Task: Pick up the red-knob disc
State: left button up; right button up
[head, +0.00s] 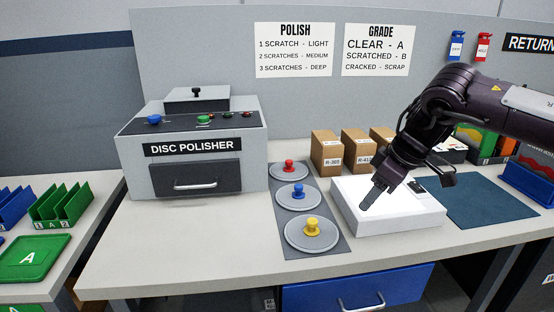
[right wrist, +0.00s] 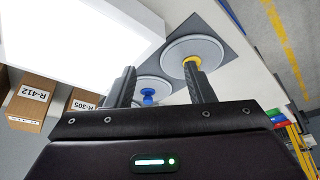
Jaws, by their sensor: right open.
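The red-knob disc (head: 289,167) is a grey round disc with a red knob. It lies at the back of a dark grey mat (head: 323,244) on the bench, behind the blue-knob disc (head: 292,195) and the yellow-knob disc (head: 311,231). My right gripper (head: 373,197) is open and empty, above the white box and to the right of the discs. In the right wrist view, my right gripper's fingers (right wrist: 160,70) stand apart, with the blue-knob disc (right wrist: 148,94) and yellow-knob disc (right wrist: 192,52) beyond them. The red-knob disc does not show there. My left gripper is not in view.
The grey disc polisher (head: 195,145) stands left of the mat. Brown boxes (head: 326,153) stand behind the white flat-topped box (head: 390,220). A blue mat (head: 490,200) lies at right. A green tray (head: 35,258) is at far left. Bare bench lies in front of the polisher.

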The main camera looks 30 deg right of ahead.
aim_at(289, 171)
jog(key=i, duration=1.05)
